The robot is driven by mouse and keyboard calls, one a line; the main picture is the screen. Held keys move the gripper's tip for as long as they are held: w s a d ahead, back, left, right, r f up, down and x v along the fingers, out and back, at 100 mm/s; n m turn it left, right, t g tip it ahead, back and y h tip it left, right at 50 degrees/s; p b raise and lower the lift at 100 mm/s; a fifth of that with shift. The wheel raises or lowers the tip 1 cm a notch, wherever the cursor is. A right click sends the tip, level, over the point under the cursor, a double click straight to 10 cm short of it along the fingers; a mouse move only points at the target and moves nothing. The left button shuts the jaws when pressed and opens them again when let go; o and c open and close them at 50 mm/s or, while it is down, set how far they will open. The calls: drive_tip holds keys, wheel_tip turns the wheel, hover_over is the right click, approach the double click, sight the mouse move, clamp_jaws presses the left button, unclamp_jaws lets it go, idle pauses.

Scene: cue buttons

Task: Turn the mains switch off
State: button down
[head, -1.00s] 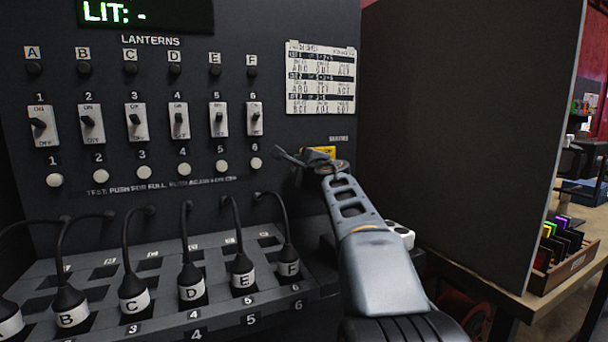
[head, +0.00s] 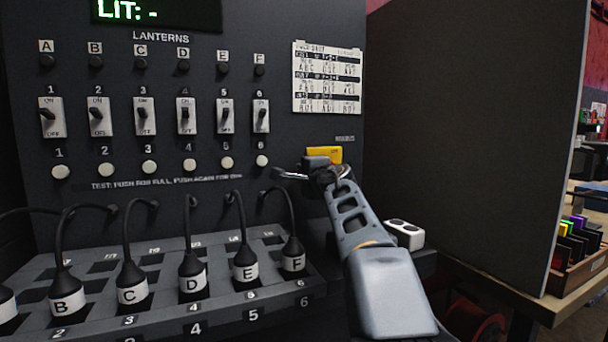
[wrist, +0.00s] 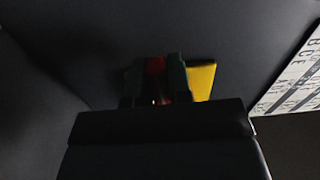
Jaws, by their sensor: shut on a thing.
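The mains switch is on the right of the dark panel, under a small blurred label. Its yellow plate (head: 325,154) shows behind my gripper (head: 308,170) in the head view. In the wrist view the yellow plate (wrist: 201,80) is right of my gripper (wrist: 157,78), and the red switch lever (wrist: 156,67) is between the two dark fingers. The fingers are shut on the lever. Most of the lever is hidden by my gripper, so I cannot tell its on or off position.
Lantern toggles (head: 185,114) and round white buttons (head: 189,165) are left of my gripper. Cabled plugs (head: 192,272) stand on the sloped board below. A printed card (head: 327,77) is above. A white block (head: 404,234) is right of my arm. A dark partition (head: 465,150) bounds the right.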

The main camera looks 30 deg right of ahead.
drive_tip(key=c, duration=1)
unclamp_jaws()
drive_tip(key=shift+c, duration=0.2)
drive_tip(key=s+a+b, duration=0.1)
drive_tip(key=s, duration=1.2)
drive_tip(key=shift+s+a, duration=0.35)
drive_tip(key=shift+a, duration=0.05)
